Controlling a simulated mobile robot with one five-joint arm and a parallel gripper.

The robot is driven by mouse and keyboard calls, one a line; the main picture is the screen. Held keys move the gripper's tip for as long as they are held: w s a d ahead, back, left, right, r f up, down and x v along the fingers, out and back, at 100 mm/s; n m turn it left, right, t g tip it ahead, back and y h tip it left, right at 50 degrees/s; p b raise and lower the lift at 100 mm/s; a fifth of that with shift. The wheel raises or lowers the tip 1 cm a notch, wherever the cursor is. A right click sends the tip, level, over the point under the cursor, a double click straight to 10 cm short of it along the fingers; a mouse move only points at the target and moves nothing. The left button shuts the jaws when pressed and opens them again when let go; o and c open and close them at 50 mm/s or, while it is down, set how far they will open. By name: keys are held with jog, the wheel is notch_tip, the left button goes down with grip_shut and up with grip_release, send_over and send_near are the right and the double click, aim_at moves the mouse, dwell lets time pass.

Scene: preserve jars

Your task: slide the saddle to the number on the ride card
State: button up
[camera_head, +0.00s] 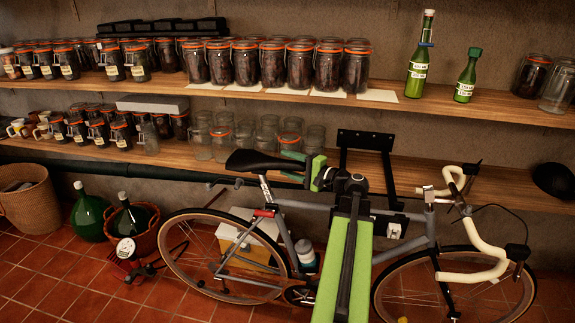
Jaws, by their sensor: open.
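The black saddle (262,162) sits on the silver seatpost (266,187) of a grey bicycle (335,215) in the head view. My gripper (284,166) is just right of the saddle's nose, its two green fingers apart and pointing left. The saddle's nose and the fingertips overlap in the picture; I cannot tell whether they touch. Nothing shows held between them. A red part (265,213) is at the seatpost's lower end.
Wooden shelves (470,102) with several preserve jars (272,64) run along the wall behind. Green bottles (420,55) stand upper right. Demijohns (90,213), a basket (30,200) and a floor pump (127,250) are on the left. White handlebars (475,240) jut out right.

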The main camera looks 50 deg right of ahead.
jog(key=shift+w, duration=0.15)
grip_shut()
dwell(1.4)
